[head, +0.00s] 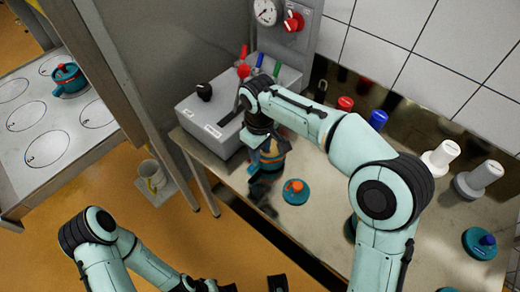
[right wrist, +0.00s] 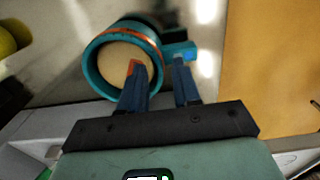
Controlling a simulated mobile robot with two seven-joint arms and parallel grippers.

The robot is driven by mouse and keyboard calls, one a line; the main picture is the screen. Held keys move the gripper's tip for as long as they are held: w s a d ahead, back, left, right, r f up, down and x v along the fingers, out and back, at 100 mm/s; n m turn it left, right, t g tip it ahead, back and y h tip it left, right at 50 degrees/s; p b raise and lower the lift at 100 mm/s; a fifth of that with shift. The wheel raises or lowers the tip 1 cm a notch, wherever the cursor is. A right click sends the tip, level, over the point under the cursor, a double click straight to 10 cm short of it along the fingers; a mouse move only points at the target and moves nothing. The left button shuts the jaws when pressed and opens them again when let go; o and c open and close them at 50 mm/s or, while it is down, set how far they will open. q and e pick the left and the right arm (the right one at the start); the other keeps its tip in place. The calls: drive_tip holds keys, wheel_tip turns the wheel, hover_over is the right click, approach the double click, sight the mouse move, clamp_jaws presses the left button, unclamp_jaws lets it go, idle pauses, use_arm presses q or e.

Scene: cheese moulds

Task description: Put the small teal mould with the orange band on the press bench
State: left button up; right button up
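The small teal mould with the orange band (head: 272,160) is on the metal worktop (head: 250,204), below my right gripper (head: 262,148). In the right wrist view the mould (right wrist: 104,48) shows its round opening, pale inside, and a short teal side handle (right wrist: 181,50). My right gripper (right wrist: 160,82) has its fingers apart, one over the opening and the other by the handle. I cannot see firm contact. My left gripper is at the bottom edge of the head view, mostly cut off. I cannot say which surface is the press bench.
A teal lid with an orange knob (head: 295,191) lies close by. A grey control box (head: 210,125) stands behind. Red, blue and white-topped items line the wall. At left, a surface with marked circles (head: 45,135) holds a teal pot (head: 68,78).

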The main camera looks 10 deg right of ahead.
use_arm(q)
drive_tip(key=r+p, duration=0.1)
drive_tip(key=w+r+p, duration=0.1)
drive_tip(key=r, duration=0.1)
use_arm(e)
wheel_tip(320, 180, up, 12)
drive_tip(key=shift+f, duration=0.2)
use_arm(q)
drive_tip(key=shift+f, duration=0.1)
use_arm(e)
drive_tip(key=shift+s+a+f, duration=0.1)
